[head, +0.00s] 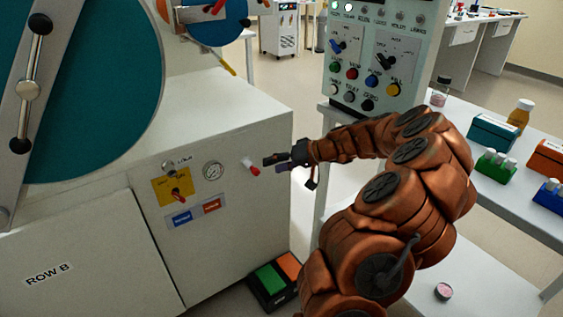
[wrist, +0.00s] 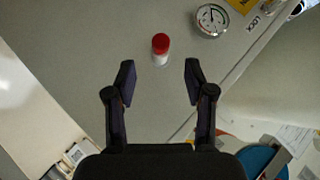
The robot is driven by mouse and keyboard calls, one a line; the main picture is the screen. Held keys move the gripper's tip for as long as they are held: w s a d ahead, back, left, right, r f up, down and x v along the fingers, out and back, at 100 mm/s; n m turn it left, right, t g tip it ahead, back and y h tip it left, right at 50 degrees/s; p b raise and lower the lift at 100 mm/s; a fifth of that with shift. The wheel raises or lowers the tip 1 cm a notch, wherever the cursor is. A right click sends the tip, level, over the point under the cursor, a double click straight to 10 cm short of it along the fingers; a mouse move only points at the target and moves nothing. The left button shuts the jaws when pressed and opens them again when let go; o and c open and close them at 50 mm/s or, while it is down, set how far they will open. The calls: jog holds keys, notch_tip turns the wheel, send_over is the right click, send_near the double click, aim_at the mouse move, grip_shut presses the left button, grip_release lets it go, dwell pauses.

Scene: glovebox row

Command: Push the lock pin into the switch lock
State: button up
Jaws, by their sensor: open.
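On the grey cabinet's front, a yellow plate (head: 160,194) carries a red switch (head: 177,195). Above it a round silver knob (head: 169,166) sits beside a small label that seems to read LOCK; it looks like the lock pin, but I cannot be sure. A short white peg with a red end (head: 254,169) sticks out of the panel further right; it also shows in the wrist view (wrist: 160,45). My gripper (head: 270,163) is open and empty, just right of this peg. In the wrist view the peg is beyond the gap between my fingertips (wrist: 160,74), apart from both.
A round gauge (head: 213,171) sits between the knob and the peg. Blue and red labels (head: 196,213) are below. A green and orange pedal box (head: 275,282) stands on the floor. A control panel (head: 373,60) and a bench with bottles and racks (head: 496,168) are at right.

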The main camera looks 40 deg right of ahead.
aim_at(252, 168)
jog(key=shift+x, duration=2.8)
jog(key=shift+c, duration=0.4)
grip_shut()
